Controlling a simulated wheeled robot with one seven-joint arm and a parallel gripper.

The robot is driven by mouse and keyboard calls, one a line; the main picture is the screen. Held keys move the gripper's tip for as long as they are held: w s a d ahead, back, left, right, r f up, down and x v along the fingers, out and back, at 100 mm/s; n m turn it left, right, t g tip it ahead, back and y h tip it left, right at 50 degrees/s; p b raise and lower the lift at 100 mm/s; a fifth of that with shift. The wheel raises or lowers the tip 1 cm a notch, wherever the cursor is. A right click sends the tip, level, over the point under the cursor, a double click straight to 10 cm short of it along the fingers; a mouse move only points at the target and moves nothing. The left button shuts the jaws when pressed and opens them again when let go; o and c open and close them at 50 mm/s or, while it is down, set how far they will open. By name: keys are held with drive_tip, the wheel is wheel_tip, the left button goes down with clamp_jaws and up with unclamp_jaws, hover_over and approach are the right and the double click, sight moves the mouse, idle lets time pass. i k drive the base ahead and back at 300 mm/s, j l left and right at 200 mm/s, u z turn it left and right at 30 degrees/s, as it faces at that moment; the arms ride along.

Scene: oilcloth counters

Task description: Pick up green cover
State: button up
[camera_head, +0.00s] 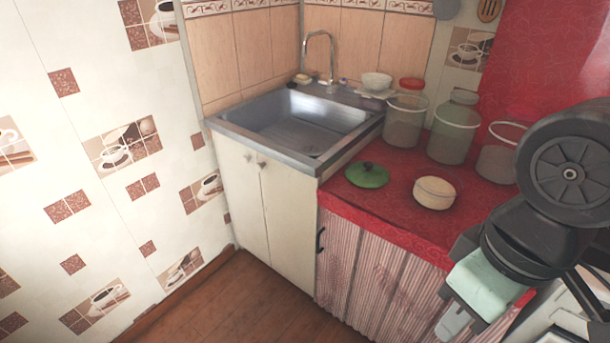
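The green cover (367,175) is a round, shallow lid with a dark knob on top. It lies knob up on the red oilcloth counter (391,212), near the counter's left end beside the sink. My gripper (470,303) hangs low at the right, in front of the counter and well apart from the cover. Its fingers are partly hidden by my dark arm, and I cannot tell whether they are open or shut.
The steel sink (297,122) is to the left. The wooden floor (235,297) in front is clear.

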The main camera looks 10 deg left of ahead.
sight(365, 174)
drive_tip(key=u, duration=0.25)
drive_tip(key=z, duration=0.4)
drive_tip(key=i+j+z, duration=0.1)
drive_tip(key=j, duration=0.3)
drive_tip(key=i+j+z, duration=0.15)
drive_tip(key=i+j, duration=0.15)
drive_tip(key=i+j+z, duration=0.1)
drive_tip(key=j, duration=0.45)
drive_tip(key=i+j+z, duration=0.1)
drive_tip(key=i+j, duration=0.15)
drive_tip(key=j, duration=0.2)
drive_tip(key=i+j+z, duration=0.1)
drive_tip(key=j, duration=0.35)
drive_tip(key=i+j+z, duration=0.15)
drive_tip(key=j, duration=0.3)
drive_tip(key=i+j+z, duration=0.1)
drive_tip(key=j, duration=0.4)
drive_tip(key=i+j+z, duration=0.1)
drive_tip(key=j, duration=0.35)
